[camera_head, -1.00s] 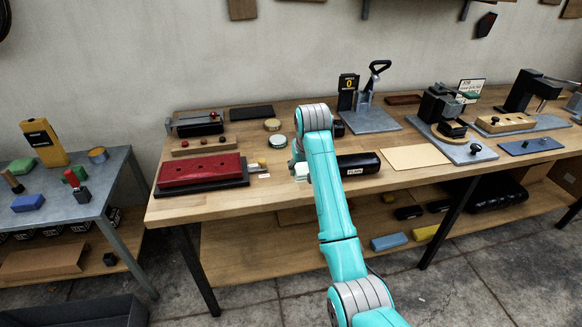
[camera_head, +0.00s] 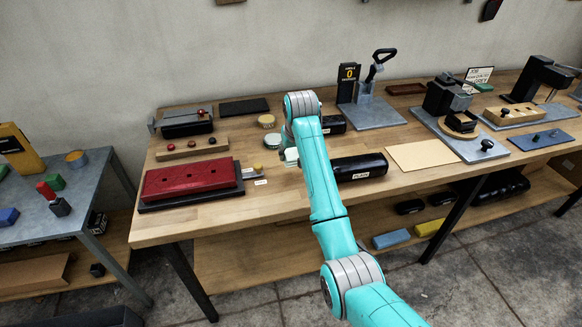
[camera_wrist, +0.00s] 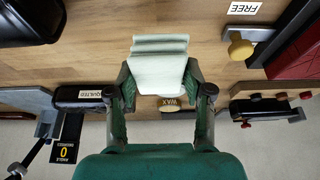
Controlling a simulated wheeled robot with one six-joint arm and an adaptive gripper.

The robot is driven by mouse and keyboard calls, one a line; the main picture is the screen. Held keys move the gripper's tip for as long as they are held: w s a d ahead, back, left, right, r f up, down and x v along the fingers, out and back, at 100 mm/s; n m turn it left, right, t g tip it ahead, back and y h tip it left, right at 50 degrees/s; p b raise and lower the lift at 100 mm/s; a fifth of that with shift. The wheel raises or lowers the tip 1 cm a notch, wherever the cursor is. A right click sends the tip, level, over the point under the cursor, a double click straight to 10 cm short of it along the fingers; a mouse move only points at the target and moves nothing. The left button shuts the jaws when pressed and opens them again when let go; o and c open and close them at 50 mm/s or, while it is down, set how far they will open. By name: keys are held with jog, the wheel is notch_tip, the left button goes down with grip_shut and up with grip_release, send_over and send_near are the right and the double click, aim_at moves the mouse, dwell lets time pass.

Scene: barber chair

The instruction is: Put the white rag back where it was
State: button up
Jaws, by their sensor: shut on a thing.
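The white rag (camera_wrist: 160,65) is a folded pale cloth held between the two fingers of my gripper (camera_wrist: 160,80) in the wrist view. My gripper is shut on it, above the wooden workbench (camera_wrist: 215,65). In the head view a bit of the rag (camera_head: 291,156) shows left of my turquoise arm, which hides most of the gripper. Whether the rag touches the bench I cannot tell. A label reading FREE (camera_head: 261,182) lies on the bench beside the red padded block (camera_head: 190,180); it also shows in the wrist view (camera_wrist: 244,8).
A tin marked WAX (camera_wrist: 170,103) is partly behind the gripper. A black roll (camera_head: 361,168) lies right of my arm, and one labelled QUILTED (camera_wrist: 85,97) lies farther back. A tan sheet (camera_head: 422,156) and a press (camera_head: 370,105) are on the right. The front left bench edge is bare.

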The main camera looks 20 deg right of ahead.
aim_at(292, 175)
jog(key=shift+f, duration=3)
jog(key=o, duration=1.1)
jog(key=shift+f, duration=0.1)
jog(key=v, duration=1.2)
jog(key=shift+s, duration=0.1)
